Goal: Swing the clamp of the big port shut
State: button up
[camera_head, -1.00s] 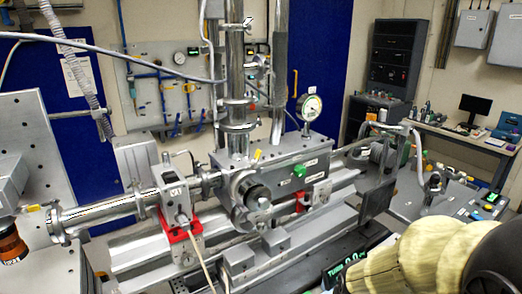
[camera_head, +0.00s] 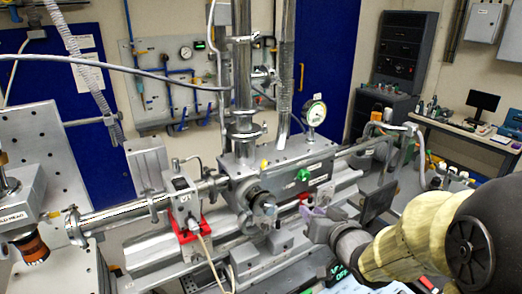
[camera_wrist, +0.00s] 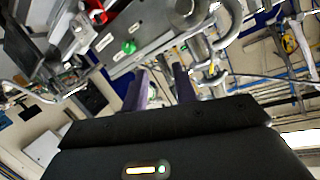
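The big port (camera_head: 258,202) is the round metal flange on the front of the grey chamber (camera_head: 290,165). Bright metal clamp parts show around its front, but they are too small to tell how far the clamp stands open. My gripper (camera_head: 311,213) is to the right of the port, in front of the chamber and apart from the port. In the wrist view my gripper's two purple fingers (camera_wrist: 160,88) stand apart with nothing between them. Shiny round metal parts lie beyond the fingertips at the top right there; I cannot tell which is the clamp.
A green knob (camera_head: 303,175) sits on the chamber front. A dial gauge (camera_head: 314,113) and a tall vertical pipe (camera_head: 242,70) rise above. A red bracket (camera_head: 186,228) holds the left beam pipe (camera_head: 115,218). A dark screen (camera_head: 378,202) stands at right.

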aim_at(266, 164)
jog(key=s+a+r+n+t+y+p, duration=0.1)
jog(key=a+r+y, duration=0.2)
jog(key=r, duration=0.3)
jog(key=shift+a+r+y, duration=0.35)
jog(key=shift+y, duration=0.45)
jog(key=p+x, duration=0.6)
jog(key=x, duration=1)
jog(key=shift+r, duration=0.1)
jog(key=shift+w+a+p, duration=0.3)
jog(key=shift+w+a, duration=0.1)
jog(key=shift+w, duration=0.15)
grip_shut()
